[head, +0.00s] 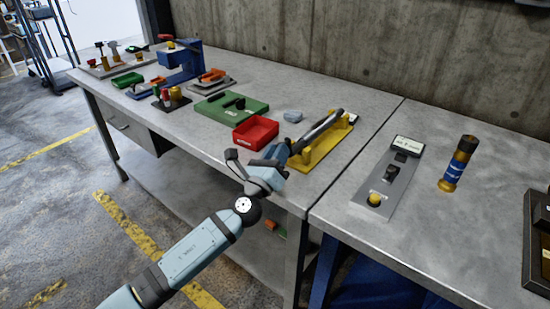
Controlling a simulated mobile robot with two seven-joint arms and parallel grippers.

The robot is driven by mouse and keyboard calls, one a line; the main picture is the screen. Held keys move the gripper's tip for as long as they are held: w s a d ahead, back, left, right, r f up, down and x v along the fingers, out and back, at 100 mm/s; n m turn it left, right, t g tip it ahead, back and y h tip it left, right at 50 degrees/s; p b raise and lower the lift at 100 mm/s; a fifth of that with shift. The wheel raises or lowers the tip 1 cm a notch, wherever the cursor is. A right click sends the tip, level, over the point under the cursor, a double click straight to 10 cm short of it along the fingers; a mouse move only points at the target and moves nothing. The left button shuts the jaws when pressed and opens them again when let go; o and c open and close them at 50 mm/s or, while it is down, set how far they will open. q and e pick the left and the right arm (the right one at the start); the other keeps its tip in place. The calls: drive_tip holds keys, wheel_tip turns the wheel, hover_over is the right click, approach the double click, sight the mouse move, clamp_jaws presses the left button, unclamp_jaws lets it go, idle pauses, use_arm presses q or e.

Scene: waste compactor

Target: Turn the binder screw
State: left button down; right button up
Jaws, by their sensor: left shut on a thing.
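A yellow fixture (328,151) with upright brackets sits on the left workbench near its right end. A long dark grey rod (319,131), which looks like the binder screw, lies slanted along it. My left gripper (290,151) reaches in from the lower left over the bench's front edge and is shut on the near end of the rod. The fingers and their exact contact are too small to make out. My right gripper is not in view.
A red bin (255,132) and a green case (231,107) stand left of the fixture. A grey panel with a yellow knob (374,199) and a blue-and-gold cylinder (457,164) stand on the right bench. The concrete wall (400,45) is behind.

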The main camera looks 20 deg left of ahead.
use_arm(q)
drive_tip(key=shift+d+m+h, duration=0.15)
drive_tip(key=shift+m+h, duration=0.25)
drive_tip(key=shift+m, duration=0.2)
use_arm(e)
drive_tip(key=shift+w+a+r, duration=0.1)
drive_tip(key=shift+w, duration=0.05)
use_arm(q)
drive_tip(key=shift+s+d+m+b, duration=0.1)
drive_tip(key=shift+m+b, duration=0.2)
drive_tip(key=shift+m, duration=0.1)
drive_tip(key=c, duration=1)
unclamp_jaws()
drive_tip(key=b+v, duration=0.2)
drive_tip(key=v, duration=1.1)
drive_tip(key=shift+s+a+f, duration=0.15)
drive_tip(key=shift+s+a, duration=0.05)
drive_tip(key=shift+s, duration=0.15)
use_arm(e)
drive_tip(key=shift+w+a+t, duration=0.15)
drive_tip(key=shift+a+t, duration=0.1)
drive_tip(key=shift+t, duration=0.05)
